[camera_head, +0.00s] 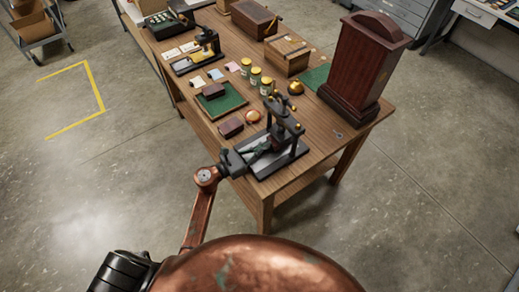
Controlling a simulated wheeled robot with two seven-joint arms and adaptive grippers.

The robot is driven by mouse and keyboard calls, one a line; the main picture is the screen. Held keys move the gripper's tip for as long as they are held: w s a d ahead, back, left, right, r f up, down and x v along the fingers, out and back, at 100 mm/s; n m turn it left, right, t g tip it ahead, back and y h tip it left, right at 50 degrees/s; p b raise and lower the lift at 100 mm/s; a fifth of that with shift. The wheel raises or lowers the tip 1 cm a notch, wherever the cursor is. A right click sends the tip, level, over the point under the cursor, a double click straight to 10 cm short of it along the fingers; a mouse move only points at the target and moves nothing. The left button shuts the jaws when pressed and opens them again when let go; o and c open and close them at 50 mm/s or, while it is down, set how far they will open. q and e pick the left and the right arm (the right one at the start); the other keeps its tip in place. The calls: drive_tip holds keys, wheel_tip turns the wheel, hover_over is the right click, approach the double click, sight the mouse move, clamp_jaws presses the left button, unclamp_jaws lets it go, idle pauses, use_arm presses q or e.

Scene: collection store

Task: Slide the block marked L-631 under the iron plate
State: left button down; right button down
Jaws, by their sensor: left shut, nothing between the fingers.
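A small black press (283,119) with upright posts and a screw stands near the table's front edge, on a base with a pale rim. My left gripper (262,150) reaches in from the left, low over the base; its fingers are shut and empty. The iron plate cannot be told apart from the press's dark parts. A small dark red block (230,126) lies on the table just left of the press, apart from the gripper. Another dark red block (213,91) lies on a green mat (228,101). No marking is legible, so I cannot tell which is L-631. My right gripper is out of view.
Several yellow-lidded jars (255,75) stand farther back. A tall dark red wooden case (365,65) stands at the right edge of the wooden table (310,160). Open floor surrounds the front.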

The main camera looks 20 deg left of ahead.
use_arm(q)
drive_tip(key=shift+w+d+f, duration=0.15)
drive_tip(key=shift+w+d, duration=0.15)
drive_tip(key=shift+w, duration=0.05)
drive_tip(key=shift+s, duration=0.1)
drive_tip(key=shift+a, duration=0.15)
drive_tip(key=shift+s+a, duration=0.2)
drive_tip(key=b+v, duration=0.1)
drive_tip(key=v, duration=1.2)
drive_tip(key=shift+s, duration=0.15)
drive_tip(key=shift+a, duration=0.15)
